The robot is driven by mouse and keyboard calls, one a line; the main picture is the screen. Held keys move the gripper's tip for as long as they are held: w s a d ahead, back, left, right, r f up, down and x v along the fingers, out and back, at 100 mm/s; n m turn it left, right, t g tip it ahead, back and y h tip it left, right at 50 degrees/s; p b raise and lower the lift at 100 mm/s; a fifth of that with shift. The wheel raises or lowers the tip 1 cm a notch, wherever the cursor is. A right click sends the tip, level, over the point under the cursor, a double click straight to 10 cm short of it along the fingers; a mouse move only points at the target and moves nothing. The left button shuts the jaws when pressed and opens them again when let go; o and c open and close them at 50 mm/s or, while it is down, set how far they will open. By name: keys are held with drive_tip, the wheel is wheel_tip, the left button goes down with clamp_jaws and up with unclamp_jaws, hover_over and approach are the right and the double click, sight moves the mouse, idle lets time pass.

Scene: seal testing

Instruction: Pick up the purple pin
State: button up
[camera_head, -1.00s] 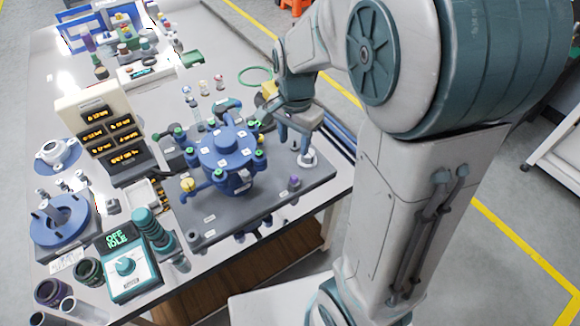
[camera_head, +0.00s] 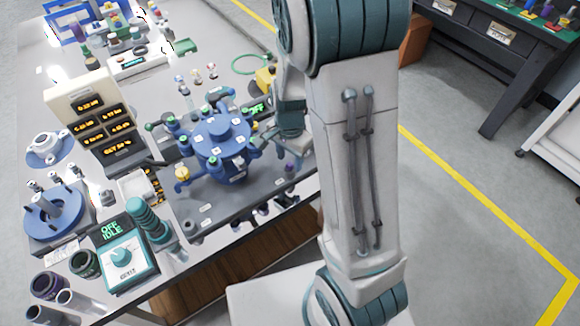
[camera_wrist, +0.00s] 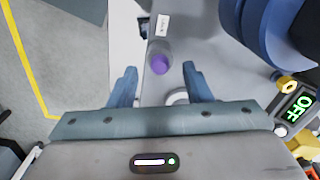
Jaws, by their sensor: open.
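The purple pin (camera_wrist: 160,65) stands on the grey plate, its purple top facing my wrist camera. In the head view the purple pin (camera_head: 289,168) shows small near the plate's right front part, close below my gripper. My gripper (camera_wrist: 159,72) is open, with one blue finger on each side of the pin's top in the wrist view. The pin appears between the fingertips or just beyond them; the height gap cannot be told. In the head view my arm partly hides the gripper.
A blue round vessel (camera_head: 222,140) with several side ports stands on the grey plate (camera_head: 208,210), close to my gripper. A small screen reading OFF (camera_wrist: 297,112) and a white ring (camera_wrist: 177,97) are nearby. A teal control box (camera_head: 122,262) sits at the front left.

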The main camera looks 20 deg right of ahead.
drive_tip(key=shift+f, duration=0.9)
drive_tip(key=shift+c, duration=0.4)
clamp_jaws()
drive_tip(key=shift+r, duration=0.1)
